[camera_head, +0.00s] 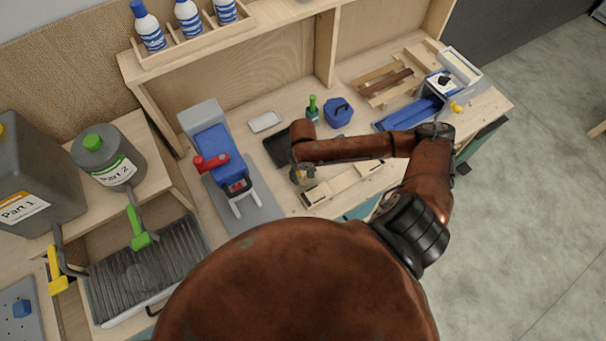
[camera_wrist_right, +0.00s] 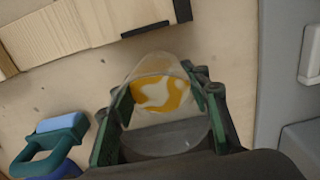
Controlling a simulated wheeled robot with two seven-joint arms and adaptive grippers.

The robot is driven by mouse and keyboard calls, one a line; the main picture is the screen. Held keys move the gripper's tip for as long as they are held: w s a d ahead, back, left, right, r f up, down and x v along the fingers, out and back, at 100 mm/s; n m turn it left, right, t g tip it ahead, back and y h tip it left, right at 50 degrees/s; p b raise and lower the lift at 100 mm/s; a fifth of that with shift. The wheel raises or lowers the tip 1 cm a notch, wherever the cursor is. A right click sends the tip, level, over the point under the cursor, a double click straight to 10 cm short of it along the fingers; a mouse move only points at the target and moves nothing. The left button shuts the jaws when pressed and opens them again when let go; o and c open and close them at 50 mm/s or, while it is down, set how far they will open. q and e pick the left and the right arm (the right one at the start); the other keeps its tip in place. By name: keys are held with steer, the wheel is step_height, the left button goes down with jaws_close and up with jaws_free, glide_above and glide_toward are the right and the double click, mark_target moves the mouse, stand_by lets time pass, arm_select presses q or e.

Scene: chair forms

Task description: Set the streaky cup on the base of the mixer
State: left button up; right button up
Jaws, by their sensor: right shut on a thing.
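The streaky cup (camera_wrist_right: 160,95) is clear, with orange and white streaks inside. In the right wrist view it sits between the green fingers of my right gripper (camera_wrist_right: 157,120), which is shut on it. In the head view my right gripper (camera_head: 302,176) is just right of the mixer, and the cup is mostly hidden there. The mixer (camera_head: 211,142) has a blue body, a red lever and a grey column. Its grey base (camera_head: 262,212) lies under the head and the pale fork. The cup is apart from the base, to its right. My left gripper is not in view.
A wooden form (camera_head: 345,186) lies right of my gripper. A dark tray (camera_head: 279,150), a green bottle (camera_head: 312,108) and a blue container (camera_head: 338,112) stand behind. Two part containers (camera_head: 110,160) and a drip grate (camera_head: 140,275) are at the left.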

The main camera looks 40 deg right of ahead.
steer(key=o, duration=0.9)
steer(key=shift+f, duration=0.1)
